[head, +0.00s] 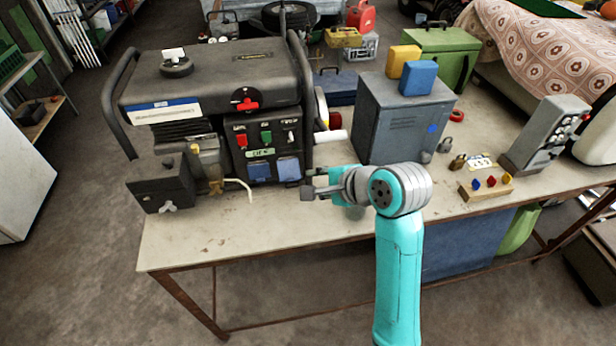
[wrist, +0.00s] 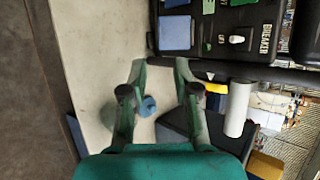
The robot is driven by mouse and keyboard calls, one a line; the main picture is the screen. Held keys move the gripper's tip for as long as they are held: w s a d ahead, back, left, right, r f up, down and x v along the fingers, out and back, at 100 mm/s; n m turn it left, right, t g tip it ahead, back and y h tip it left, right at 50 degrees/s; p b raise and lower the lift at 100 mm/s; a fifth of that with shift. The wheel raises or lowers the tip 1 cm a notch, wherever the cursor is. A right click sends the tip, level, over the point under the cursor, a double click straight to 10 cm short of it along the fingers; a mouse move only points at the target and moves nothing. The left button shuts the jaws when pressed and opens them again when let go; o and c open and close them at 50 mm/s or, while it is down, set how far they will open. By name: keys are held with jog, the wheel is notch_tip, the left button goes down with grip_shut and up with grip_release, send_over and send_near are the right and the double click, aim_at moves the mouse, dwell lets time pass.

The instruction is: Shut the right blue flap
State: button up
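The right blue flap (head: 288,168) is on the lower front panel of the black generator (head: 215,95), beside the left blue flap (head: 259,172). It looks lighter than the left one; I cannot tell how far it stands open. In the wrist view the right flap (wrist: 175,32) is near the top, beyond my fingers, with a sliver of the left flap (wrist: 177,3) above it. My gripper (head: 308,183) is just right of the panel, over the table, apart from the flap. In the wrist view its fingers (wrist: 160,91) are spread and empty.
A dark frame bar (wrist: 240,70) runs between my fingers and the panel's switches. A white cylinder (head: 330,136) sticks out right of the generator. A grey box (head: 400,120) stands behind my gripper. A small blue round thing (wrist: 148,106) lies beneath my fingers.

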aim_at(289, 170)
jog(key=x, duration=1)
jog(key=shift+w+f, duration=0.15)
jog(key=shift+f, duration=0.1)
jog(key=shift+a, duration=0.1)
grip_shut()
